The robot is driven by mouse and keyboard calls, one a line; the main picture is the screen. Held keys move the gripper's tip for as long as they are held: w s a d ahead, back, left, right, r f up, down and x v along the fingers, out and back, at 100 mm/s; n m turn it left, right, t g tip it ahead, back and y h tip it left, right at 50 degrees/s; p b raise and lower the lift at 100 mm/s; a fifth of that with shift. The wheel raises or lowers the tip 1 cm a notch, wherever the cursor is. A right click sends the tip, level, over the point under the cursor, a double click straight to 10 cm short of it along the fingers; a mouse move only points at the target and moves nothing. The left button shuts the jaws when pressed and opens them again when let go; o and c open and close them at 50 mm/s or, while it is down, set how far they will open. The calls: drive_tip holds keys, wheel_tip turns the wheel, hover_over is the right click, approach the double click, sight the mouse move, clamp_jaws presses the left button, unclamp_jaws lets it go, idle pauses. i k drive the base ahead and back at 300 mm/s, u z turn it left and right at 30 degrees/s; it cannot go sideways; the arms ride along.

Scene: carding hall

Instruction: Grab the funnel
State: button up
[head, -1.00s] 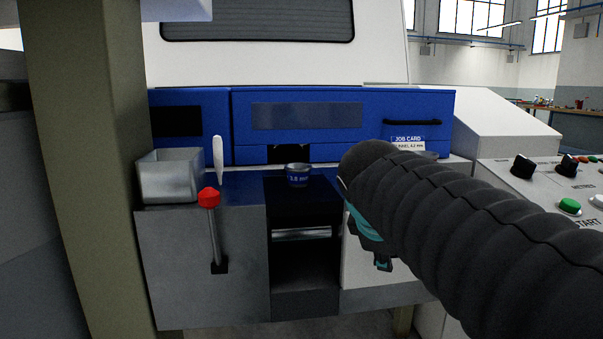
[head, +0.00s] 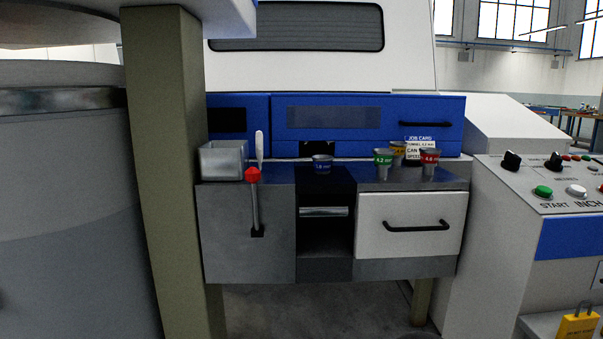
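Several small cup-shaped funnels with coloured bands stand on the grey machine shelf (head: 447,178). A blue-banded funnel (head: 322,164) sits at the top of the dark central recess. To its right are a green-banded funnel (head: 383,162) and a red-banded funnel (head: 429,162). A yellowish funnel (head: 398,153) stands behind them, partly hidden. A job card (head: 417,146) on the blue front behind them reads "FUNNEL 4.2 mm"; the green band seems to read 4.2. My gripper is out of the picture.
A metal bin (head: 222,160) and a red-knobbed lever (head: 254,190) are left of the recess. A white drawer (head: 408,222) with a black handle is below the funnels. A control panel (head: 560,185) is at right; an olive post (head: 167,170) stands at left.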

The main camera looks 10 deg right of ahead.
sight(322, 163)
drive_tip(key=u, duration=0.25)
drive_tip(key=i, duration=0.7)
drive_tip(key=z, duration=1.6)
